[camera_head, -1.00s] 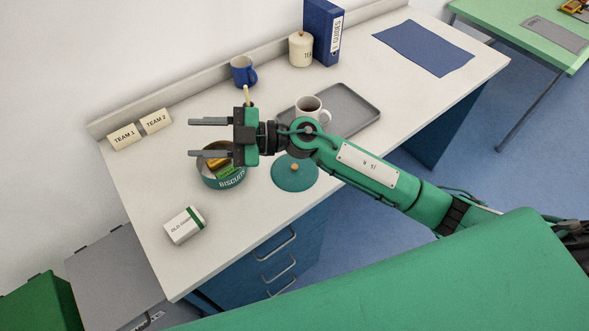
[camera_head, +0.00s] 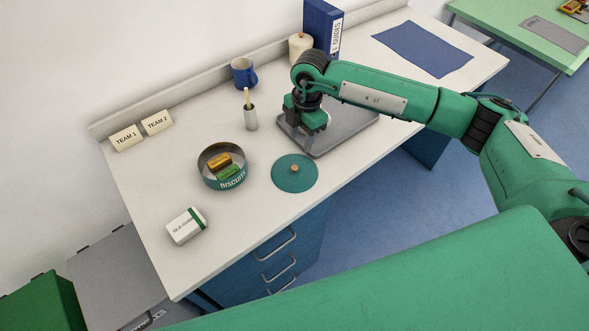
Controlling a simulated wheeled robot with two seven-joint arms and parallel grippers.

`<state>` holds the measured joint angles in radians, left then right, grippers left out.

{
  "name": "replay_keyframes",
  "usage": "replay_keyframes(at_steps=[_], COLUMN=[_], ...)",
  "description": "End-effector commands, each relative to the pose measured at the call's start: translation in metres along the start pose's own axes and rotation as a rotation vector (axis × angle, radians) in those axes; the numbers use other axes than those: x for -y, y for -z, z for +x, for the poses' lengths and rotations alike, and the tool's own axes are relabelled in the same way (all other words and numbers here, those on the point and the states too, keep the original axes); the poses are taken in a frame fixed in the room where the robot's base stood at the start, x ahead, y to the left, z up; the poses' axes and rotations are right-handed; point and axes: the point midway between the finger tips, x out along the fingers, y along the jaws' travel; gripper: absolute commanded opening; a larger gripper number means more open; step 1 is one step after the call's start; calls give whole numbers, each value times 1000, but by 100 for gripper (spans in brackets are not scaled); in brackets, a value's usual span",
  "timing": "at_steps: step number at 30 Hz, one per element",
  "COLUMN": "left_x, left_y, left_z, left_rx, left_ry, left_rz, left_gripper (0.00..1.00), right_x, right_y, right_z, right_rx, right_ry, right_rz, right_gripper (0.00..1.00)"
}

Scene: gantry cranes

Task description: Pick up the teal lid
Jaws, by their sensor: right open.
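The teal lid (camera_head: 284,181) lies flat on the white counter near its front edge, with a small wooden knob on top. It is in full view. My right gripper (camera_head: 302,138) points down over the left end of the grey tray, behind the lid and apart from it. It is open, and its fingers are hard to make out from this angle. I see nothing held in it. My left gripper is not in view.
A teal biscuit tin (camera_head: 224,181) with small packets inside stands open left of the lid. A grey cup (camera_head: 250,119) holding a stick, a blue mug (camera_head: 243,72), a cream jar (camera_head: 299,46) and a white box (camera_head: 186,226) are around. My arm mostly hides the white mug on the grey tray (camera_head: 352,137).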

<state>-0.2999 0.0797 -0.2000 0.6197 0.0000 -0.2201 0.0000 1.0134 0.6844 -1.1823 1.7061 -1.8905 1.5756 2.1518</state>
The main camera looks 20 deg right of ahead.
Motion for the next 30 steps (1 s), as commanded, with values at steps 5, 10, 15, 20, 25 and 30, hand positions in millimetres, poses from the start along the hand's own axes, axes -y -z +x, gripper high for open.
replay_keyframes(at_steps=[5,10,15,20,25,30], left_x=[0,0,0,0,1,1], left_y=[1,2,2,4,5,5], left_z=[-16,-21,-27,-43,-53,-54], left_rx=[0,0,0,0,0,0], left_ry=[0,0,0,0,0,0], left_rz=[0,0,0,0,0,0], left_gripper=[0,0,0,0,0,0], right_x=[1,0,-1,-2,-3,-3], right_y=[2,2,2,4,4,4], right_z=[33,54,62,78,101,110], right_rx=[-4,-4,-4,-5,-5,-5], right_ry=[3,1,1,2,1,-1], right_rz=[-1,-2,-2,-2,-1,-3], right_gripper=[43,43,43,43,43,43])
